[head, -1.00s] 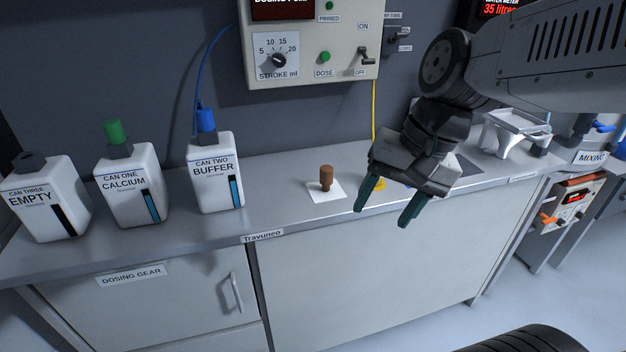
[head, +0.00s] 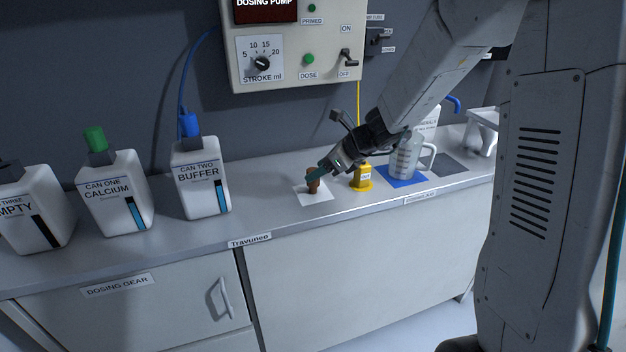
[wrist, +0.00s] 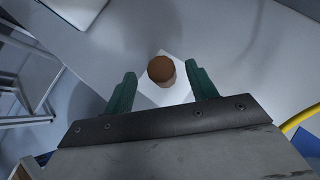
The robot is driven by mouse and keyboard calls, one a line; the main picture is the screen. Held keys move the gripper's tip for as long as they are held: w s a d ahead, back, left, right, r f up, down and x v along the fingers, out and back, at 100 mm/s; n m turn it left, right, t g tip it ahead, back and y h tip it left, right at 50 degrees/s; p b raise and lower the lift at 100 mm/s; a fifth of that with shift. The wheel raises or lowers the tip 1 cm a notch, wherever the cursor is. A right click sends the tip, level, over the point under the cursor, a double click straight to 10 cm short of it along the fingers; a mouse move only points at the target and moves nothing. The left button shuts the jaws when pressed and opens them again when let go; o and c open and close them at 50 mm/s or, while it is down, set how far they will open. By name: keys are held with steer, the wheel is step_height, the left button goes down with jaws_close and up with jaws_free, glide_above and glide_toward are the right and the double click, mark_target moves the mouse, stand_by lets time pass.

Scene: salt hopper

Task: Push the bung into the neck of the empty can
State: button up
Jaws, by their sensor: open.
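The brown bung (head: 313,182) stands upright on a white square card on the counter. In the wrist view the bung (wrist: 161,70) sits between the tips of my open gripper (wrist: 161,85), with a gap visible on each side. In the head view my gripper (head: 318,173) is at the bung and partly covers it. The empty can (head: 30,212), white and labelled "CAN THREE EMPTY", stands at the far left, cut by the picture edge. Its dark neck (head: 9,170) shows no bung.
Can one (head: 117,200) with a green top and can two (head: 203,185) with a blue top stand between the empty can and the bung. The pump box (head: 300,65) hangs above.

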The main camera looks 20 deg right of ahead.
mark_target(313, 185)
steer(key=x, duration=0.5)
steer(key=shift+d, duration=0.1)
steer(key=c, duration=1.1)
steer(key=shift+r, duration=0.1)
